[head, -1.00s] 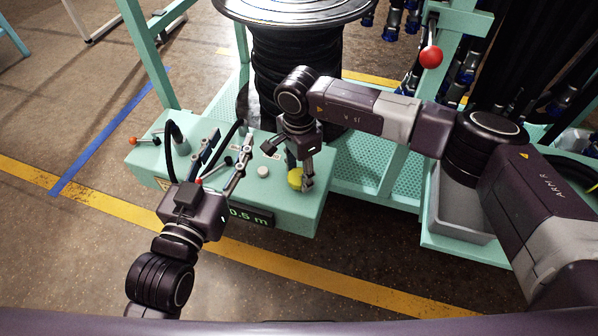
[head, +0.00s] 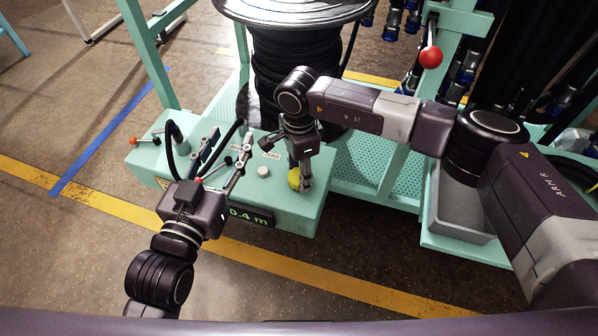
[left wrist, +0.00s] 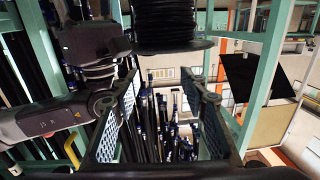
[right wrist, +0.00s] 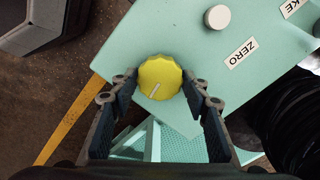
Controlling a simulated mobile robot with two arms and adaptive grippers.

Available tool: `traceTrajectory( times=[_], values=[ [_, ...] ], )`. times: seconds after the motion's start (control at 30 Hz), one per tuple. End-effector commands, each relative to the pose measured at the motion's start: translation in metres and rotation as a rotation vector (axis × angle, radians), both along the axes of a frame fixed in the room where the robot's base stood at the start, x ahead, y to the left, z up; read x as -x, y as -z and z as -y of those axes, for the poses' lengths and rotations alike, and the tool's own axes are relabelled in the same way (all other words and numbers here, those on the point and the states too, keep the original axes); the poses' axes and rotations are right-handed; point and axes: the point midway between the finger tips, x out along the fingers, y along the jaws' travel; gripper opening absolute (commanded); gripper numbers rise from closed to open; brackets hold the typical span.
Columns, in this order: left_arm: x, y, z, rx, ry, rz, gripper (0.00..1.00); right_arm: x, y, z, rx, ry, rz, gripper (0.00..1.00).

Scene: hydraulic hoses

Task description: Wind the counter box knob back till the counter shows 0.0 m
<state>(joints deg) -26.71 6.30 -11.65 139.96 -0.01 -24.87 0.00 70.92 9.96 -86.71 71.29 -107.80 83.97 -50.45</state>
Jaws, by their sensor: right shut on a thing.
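The yellow knob (head: 295,179) sits on the right end of the green counter box (head: 290,214). In the right wrist view the knob (right wrist: 160,77) carries a white pointer line toward its lower left. My right gripper (head: 303,182) is shut on the knob, with a finger on each side of it. The counter display (head: 250,217) on the box front reads 0.4 m; its left part is hidden behind my left arm. My left gripper (head: 222,160) is open and empty above the left part of the box. Its spread fingers (left wrist: 160,110) also show in the left wrist view.
A white round button (head: 263,171) stands by the ZERO label (right wrist: 241,53). A hose reel (head: 295,60) stands behind, and a grey bin (head: 462,225) is at the right.

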Motion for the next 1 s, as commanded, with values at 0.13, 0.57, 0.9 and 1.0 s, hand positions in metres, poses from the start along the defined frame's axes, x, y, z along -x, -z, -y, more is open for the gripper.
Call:
traceTrajectory(
  times=[0.13,0.57,0.9,1.0],
  values=[
    [0.001,0.002,0.0,-0.002,0.0,-0.009,0.4,-0.001,-0.001,0.0,-0.001,0.025,0.003,0.19],
    [0.004,0.01,-0.001,-0.005,-0.001,-0.033,0.4,-0.001,-0.001,0.0,-0.001,0.093,0.003,0.19],
    [0.003,0.011,-0.001,-0.008,-0.002,-0.044,0.4,-0.001,-0.001,0.0,-0.001,0.147,0.003,0.19],
    [0.003,0.012,-0.002,-0.011,-0.002,-0.049,0.4,-0.001,-0.001,0.0,-0.001,0.163,0.003,0.19]
  ],
)
